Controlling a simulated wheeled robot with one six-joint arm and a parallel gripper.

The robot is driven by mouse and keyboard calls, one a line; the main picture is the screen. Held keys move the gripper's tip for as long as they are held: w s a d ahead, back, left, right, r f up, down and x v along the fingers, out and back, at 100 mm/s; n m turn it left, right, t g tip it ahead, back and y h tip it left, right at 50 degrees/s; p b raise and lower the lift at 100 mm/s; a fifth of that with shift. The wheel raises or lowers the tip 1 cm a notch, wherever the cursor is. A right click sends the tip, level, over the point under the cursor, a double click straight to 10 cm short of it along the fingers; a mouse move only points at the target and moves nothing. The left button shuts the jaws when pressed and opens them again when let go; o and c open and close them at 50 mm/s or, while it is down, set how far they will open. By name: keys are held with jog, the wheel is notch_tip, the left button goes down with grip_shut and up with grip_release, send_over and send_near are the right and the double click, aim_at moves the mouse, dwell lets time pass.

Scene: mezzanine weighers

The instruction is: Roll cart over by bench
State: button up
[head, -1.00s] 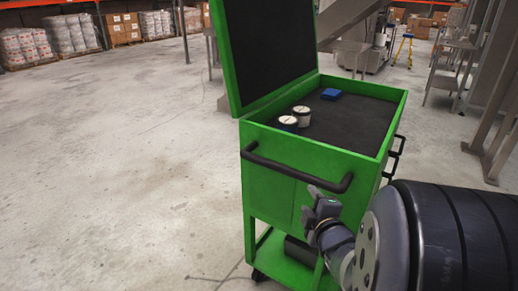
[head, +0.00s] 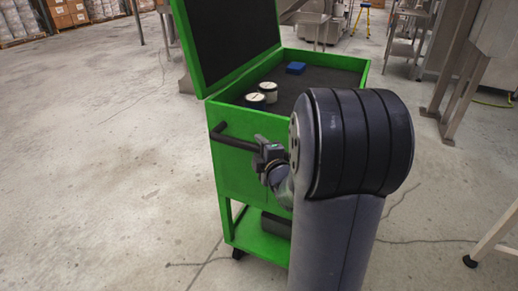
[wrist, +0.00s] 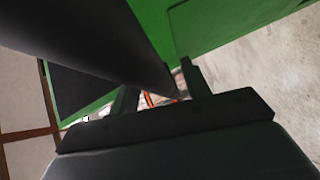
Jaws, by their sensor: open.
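The green cart (head: 231,178) stands on the floor in the middle of the head view, its black-lined lid (head: 228,40) raised. A black handle (head: 231,139) runs across its near end. My gripper (head: 263,146) is at this handle, and my arm hides the handle's right part. In the wrist view the dark handle bar (wrist: 95,40) crosses close in front of my open fingers (wrist: 158,88). I cannot tell whether they touch it. Metal tables (head: 408,48) stand at the back right; I cannot tell which is the bench.
Two white-topped tins (head: 262,94) and a blue item (head: 296,68) lie in the cart's top tray. A dark box (head: 276,224) sits on its lower shelf. A pale leg on a caster (head: 470,261) is at right. The floor (head: 90,150) at left is clear.

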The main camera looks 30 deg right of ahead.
jog(key=shift+w, duration=0.3)
jog(key=shift+c, duration=0.4)
grip_shut()
